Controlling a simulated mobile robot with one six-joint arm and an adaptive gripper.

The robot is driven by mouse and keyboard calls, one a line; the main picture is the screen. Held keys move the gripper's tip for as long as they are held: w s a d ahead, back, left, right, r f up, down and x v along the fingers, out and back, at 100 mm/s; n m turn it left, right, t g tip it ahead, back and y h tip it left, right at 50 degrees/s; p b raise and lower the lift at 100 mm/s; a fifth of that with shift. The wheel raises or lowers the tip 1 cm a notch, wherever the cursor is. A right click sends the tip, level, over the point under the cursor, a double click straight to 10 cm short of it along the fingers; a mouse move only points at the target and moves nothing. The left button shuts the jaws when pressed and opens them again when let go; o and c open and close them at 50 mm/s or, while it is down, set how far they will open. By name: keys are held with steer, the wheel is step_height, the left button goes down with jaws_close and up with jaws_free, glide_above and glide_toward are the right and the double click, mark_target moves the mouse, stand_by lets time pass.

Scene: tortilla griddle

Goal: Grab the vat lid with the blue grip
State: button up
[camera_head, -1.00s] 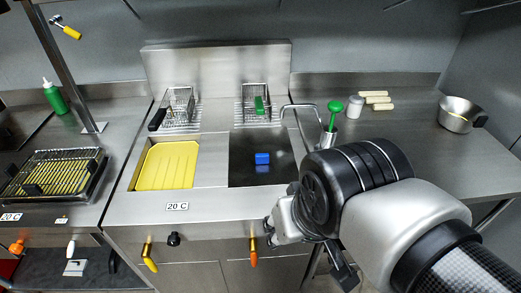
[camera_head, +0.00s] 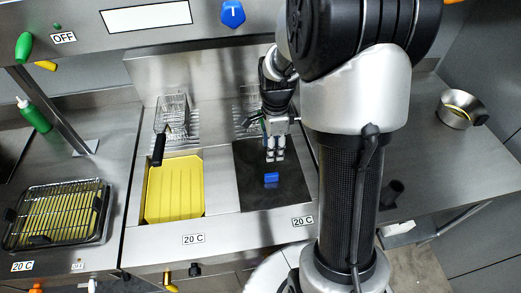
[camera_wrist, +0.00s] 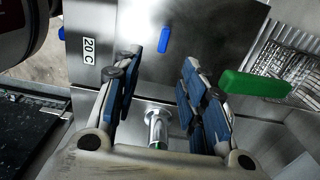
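The vat lid (camera_head: 262,201) is a dark flat plate over the right-hand vat, with a small blue grip (camera_head: 271,180) standing up near its middle. In the wrist view the lid (camera_wrist: 215,30) lies beyond the fingers and its blue grip (camera_wrist: 164,40) shows upright between and past the fingertips. My gripper (camera_head: 275,156) hangs above the back part of the lid, just behind the grip in the head view. In the wrist view my gripper (camera_wrist: 160,62) has its blue-padded fingers spread apart with nothing between them. The grip is not touched.
A yellow-covered vat (camera_head: 175,190) sits left of the lid. A wire basket (camera_head: 172,115) with a black handle stands behind it. Another basket's green handle (camera_wrist: 255,85) is close to my right finger in the wrist view. A faucet (camera_wrist: 157,120) shows below, between the fingers.

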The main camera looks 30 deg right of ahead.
steer(key=b, duration=0.3)
glide_above(271, 174)
steer(key=f, duration=1.1)
steer(key=shift+s+a+f, duration=0.25)
steer(key=shift+s+f, duration=0.1)
steer(key=shift+s, duration=0.05)
steer(key=shift+w+d+f+b, duration=0.1)
steer(key=shift+f+b, duration=0.15)
steer(key=shift+f, duration=0.65)
steer(key=shift+w+d+f+b, duration=0.1)
steer(key=shift+w+f+b, duration=0.1)
steer(key=shift+f, duration=0.65)
steer(key=shift+w+d+f+b, duration=0.1)
steer(key=shift+f+b, duration=0.15)
steer(key=shift+f, duration=0.65)
steer(key=shift+s, duration=0.1)
steer(key=shift+c, duration=0.3)
jaws_close()
